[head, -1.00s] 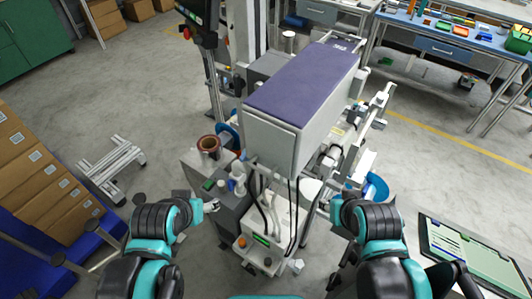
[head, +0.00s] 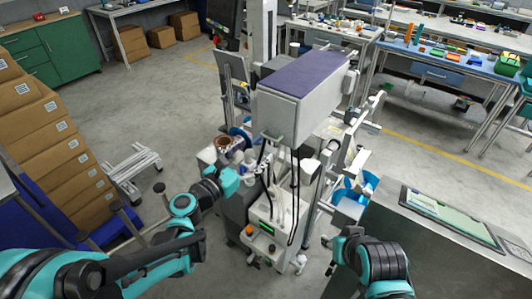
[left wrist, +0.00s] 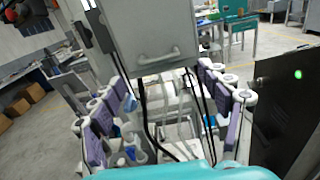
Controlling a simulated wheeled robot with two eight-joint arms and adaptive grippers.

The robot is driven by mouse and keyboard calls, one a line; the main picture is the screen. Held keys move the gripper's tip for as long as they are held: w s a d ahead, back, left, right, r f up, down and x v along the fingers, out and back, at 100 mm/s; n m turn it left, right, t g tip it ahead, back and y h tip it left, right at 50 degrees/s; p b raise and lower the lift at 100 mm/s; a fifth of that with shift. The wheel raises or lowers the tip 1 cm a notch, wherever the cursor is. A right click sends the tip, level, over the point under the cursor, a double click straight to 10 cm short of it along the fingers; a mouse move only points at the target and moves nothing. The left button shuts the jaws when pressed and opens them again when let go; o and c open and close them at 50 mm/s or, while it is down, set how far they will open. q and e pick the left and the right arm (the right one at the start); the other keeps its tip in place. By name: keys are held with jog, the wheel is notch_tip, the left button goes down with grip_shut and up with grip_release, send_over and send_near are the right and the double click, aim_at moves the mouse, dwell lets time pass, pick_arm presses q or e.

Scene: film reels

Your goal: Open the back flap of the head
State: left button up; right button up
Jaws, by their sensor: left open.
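The head is a grey box with a purple top (head: 312,75), mounted high on the machine. Its back flap (head: 277,116) is the flat grey end panel facing me, and it looks closed. A handle (head: 272,137) sits low on the flap. In the left wrist view the flap (left wrist: 150,25) fills the upper middle, with its bar handle (left wrist: 160,57) near the lower edge. My left gripper (head: 246,178) is open, below and left of the handle and apart from it. My right gripper (head: 329,241) is low at the machine's right; its fingers are too small to judge.
Cables hang below the head in front of a white control unit (head: 268,238). A grey bench with a tablet (head: 450,217) stands at the right. Cardboard boxes (head: 45,135) are stacked at the left. A low metal frame (head: 133,168) stands on the floor, with free floor behind it.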

aim_at(268, 137)
pick_arm(q)
jog(key=b+x, duration=0.1)
jog(key=x, duration=0.7)
jog(key=shift+w, duration=0.1)
jog(key=shift+r, duration=0.1)
jog(key=shift+a, duration=0.1)
jog(key=c, duration=1.6)
jog(key=s+a+r+g+y+p, duration=0.4)
jog(key=s+a+r+g+p, duration=0.1)
jog(key=p, duration=1.2)
jog(key=shift+s+a+r+g+y, duration=0.25)
jog(key=shift+s+r+g, duration=0.45)
jog(key=shift+s+r, duration=0.85)
jog(key=shift+w+r, duration=0.35)
jog(key=shift+r, duration=0.05)
